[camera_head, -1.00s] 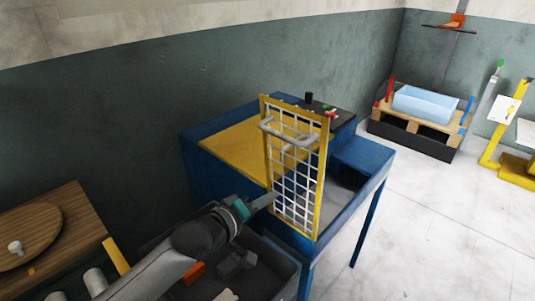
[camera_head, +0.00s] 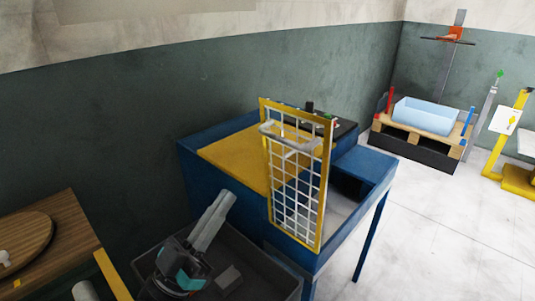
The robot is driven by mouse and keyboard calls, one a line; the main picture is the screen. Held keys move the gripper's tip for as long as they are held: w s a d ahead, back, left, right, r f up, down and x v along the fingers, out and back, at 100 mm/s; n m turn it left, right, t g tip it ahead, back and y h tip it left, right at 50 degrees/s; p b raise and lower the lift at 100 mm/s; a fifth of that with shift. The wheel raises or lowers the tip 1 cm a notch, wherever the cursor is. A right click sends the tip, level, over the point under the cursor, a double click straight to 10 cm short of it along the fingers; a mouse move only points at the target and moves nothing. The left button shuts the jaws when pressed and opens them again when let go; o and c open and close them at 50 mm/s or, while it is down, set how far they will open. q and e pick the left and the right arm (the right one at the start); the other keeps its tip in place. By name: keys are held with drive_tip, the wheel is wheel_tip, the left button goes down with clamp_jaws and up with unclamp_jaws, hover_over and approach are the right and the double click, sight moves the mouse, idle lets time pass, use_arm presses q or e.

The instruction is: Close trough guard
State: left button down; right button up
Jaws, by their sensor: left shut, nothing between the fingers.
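The trough guard (camera_head: 297,187) is a yellow frame with a white wire grid and a grey bar handle (camera_head: 290,138). It stands upright on the blue machine (camera_head: 220,185), in front of the yellow sloping panel (camera_head: 245,155). The grey trough (camera_head: 342,210) shows to the right of the guard and is partly hidden by it. My left gripper (camera_head: 222,202) is left of the guard, apart from it, above the dark bin. Its fingers are together and empty, pointing up and to the right. My right gripper is not in view.
A dark bin (camera_head: 285,280) with grey pieces stands below my left gripper, against the machine's front. A wooden table (camera_head: 70,225) is at the left. A pallet with a pale blue tub (camera_head: 425,116) stands far right. The floor right of the machine is clear.

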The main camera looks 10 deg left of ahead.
use_arm(q)
drive_tip(key=w+d+r, duration=0.5)
drive_tip(key=w+d, duration=0.1)
drive_tip(key=w, duration=0.2)
drive_tip(key=shift+w+d, duration=0.25)
drive_tip(key=shift+d, duration=0.05)
drive_tip(key=shift+p, duration=0.3)
